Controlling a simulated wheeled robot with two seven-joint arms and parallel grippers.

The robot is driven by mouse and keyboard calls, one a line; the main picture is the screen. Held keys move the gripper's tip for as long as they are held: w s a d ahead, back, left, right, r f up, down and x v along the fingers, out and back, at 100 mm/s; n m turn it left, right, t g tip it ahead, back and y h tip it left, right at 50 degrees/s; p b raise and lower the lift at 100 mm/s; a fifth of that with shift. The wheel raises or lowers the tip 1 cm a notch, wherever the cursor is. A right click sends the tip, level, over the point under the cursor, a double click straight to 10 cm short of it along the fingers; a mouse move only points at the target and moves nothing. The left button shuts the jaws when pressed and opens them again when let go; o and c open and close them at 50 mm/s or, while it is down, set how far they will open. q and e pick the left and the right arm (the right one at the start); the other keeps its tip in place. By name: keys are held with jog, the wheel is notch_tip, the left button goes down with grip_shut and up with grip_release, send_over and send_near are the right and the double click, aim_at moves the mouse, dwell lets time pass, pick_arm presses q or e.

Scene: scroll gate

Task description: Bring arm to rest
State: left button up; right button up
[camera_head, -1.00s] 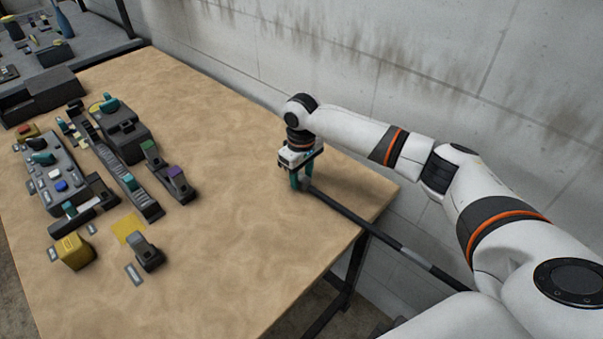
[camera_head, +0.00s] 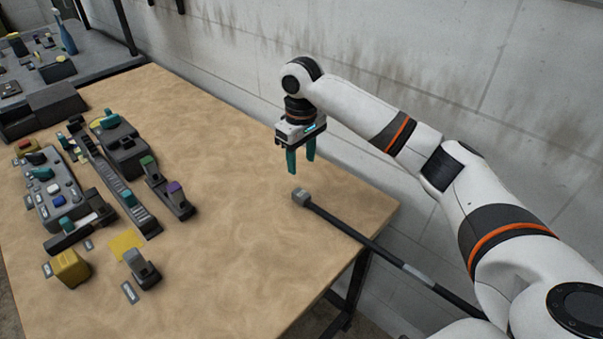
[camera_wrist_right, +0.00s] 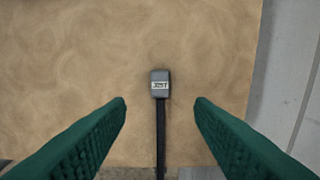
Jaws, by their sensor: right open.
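My right gripper (camera_head: 299,163) is open and empty above the right part of the wooden table (camera_head: 245,240). Its green fingers point down. Below it, a grey block (camera_head: 300,196) sits on the end of a black rod (camera_head: 370,245) that reaches over the table's right edge. In the right wrist view the block (camera_wrist_right: 160,84) carries a small label and lies ahead, in line with the gap between the two spread fingers (camera_wrist_right: 160,103), apart from both. My left gripper is not in view.
Control panels with levers and buttons (camera_head: 62,198) stand on the left of the table, with a yellow block (camera_head: 70,268) and a small grey lever unit (camera_head: 141,267) in front. A concrete wall (camera_head: 400,60) runs behind. The table's middle is clear.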

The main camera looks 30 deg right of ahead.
jog(key=shift+r, duration=0.6)
